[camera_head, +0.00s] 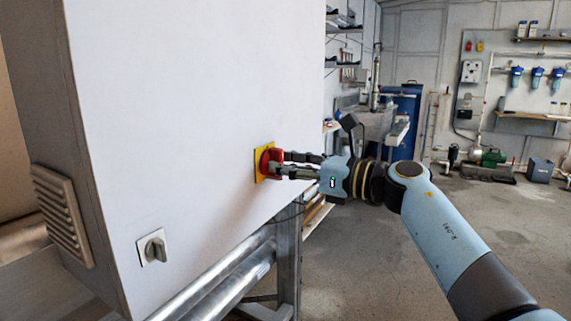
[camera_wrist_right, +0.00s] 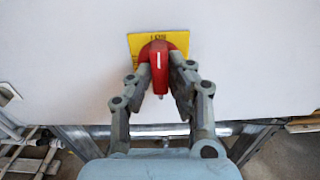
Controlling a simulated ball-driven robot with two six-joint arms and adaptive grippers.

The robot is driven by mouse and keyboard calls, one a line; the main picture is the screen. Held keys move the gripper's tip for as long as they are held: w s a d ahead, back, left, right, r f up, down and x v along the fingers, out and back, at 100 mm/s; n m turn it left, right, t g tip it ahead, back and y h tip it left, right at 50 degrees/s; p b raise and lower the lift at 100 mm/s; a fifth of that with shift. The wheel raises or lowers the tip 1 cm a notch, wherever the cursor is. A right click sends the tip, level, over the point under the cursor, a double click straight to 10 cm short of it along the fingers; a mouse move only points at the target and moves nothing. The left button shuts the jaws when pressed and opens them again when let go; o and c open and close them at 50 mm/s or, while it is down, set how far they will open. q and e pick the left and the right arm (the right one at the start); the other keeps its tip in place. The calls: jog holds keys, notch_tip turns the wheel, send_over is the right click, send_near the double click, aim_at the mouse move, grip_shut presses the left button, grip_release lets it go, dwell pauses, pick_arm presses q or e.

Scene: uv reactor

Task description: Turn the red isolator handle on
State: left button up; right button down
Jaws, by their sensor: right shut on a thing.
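The red isolator handle (camera_head: 268,161) sits on a yellow plate (camera_head: 257,165) on the side of a white cabinet (camera_head: 200,90). In the right wrist view the handle (camera_wrist_right: 158,62) points up and down on its yellow plate (camera_wrist_right: 135,42), with a white line along it. My right gripper (camera_head: 280,163) reaches in from the right and is shut on the handle, one finger on each side of its lower part. The same gripper (camera_wrist_right: 162,88) shows in the wrist view. My left gripper is not in view.
A grey rotary knob (camera_head: 152,247) is on the cabinet's lower left, near a louvred vent (camera_head: 62,212). Metal pipes and a frame (camera_head: 288,250) run below the cabinet. Open floor (camera_head: 370,250) lies to the right, with a green pump (camera_head: 492,157) by the back wall.

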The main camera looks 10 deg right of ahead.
jog(key=c, duration=1.3)
grip_release()
jog(key=shift+o, duration=0.2)
jog(key=v, duration=1.2)
